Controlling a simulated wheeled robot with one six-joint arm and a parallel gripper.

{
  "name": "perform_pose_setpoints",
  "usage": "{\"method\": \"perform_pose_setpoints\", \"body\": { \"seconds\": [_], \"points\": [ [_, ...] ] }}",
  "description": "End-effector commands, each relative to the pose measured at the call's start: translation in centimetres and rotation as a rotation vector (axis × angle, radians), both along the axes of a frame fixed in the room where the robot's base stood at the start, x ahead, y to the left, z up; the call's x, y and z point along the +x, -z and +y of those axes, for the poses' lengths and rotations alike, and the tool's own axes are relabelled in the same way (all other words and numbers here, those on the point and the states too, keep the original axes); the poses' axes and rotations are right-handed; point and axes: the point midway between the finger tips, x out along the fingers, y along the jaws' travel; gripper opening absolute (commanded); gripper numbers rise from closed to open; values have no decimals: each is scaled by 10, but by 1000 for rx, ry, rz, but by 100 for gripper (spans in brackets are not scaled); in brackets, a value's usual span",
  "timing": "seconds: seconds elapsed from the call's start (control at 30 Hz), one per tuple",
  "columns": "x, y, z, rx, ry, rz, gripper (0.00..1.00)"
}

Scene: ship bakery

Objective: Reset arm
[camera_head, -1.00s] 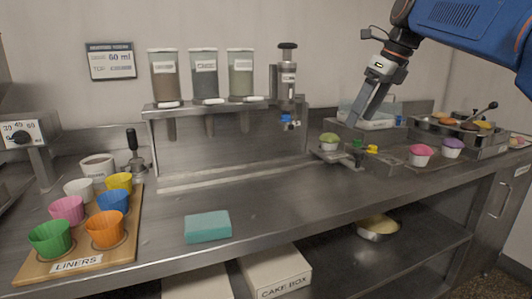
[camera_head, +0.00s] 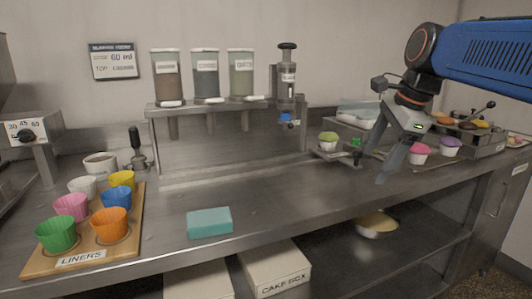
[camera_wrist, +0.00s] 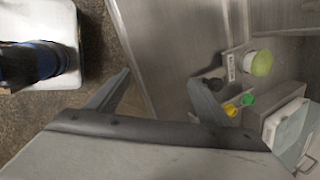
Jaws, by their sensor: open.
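My gripper (camera_head: 372,168) is open and empty, pointing down over the right part of the steel counter (camera_head: 290,190). It is in front of the clear container (camera_head: 358,112) and left of the pink cup (camera_head: 419,153). In the wrist view, my gripper (camera_wrist: 158,78) shows its two fingers spread apart with nothing between them. The green-topped cup (camera_head: 328,140) stands left of my gripper and shows in the wrist view (camera_wrist: 261,63) on the right.
A liner board (camera_head: 40,265) with several coloured cups lies at the left. A teal sponge (camera_head: 209,222) lies near the front edge. A dispenser rack (camera_head: 230,140) stands at the back. Purple cup (camera_head: 450,146) and topping trays (camera_head: 485,140) are at the right. The middle counter is clear.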

Motion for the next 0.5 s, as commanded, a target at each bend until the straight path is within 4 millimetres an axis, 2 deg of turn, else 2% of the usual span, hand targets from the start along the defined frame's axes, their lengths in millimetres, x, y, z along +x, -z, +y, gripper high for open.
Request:
{"method": "perform_pose_setpoints", "body": {
  "seconds": [0.03, 0.1, 0.37, 0.5],
  "points": [
    [-15, 12, -1, -37, -74, -19, 73],
    [-32, 31, -3, -94, -192, -46, 73],
    [-95, 101, -11, -312, -629, -130, 73],
    [-129, 144, -15, -430, -871, -162, 73]
  ]
}}
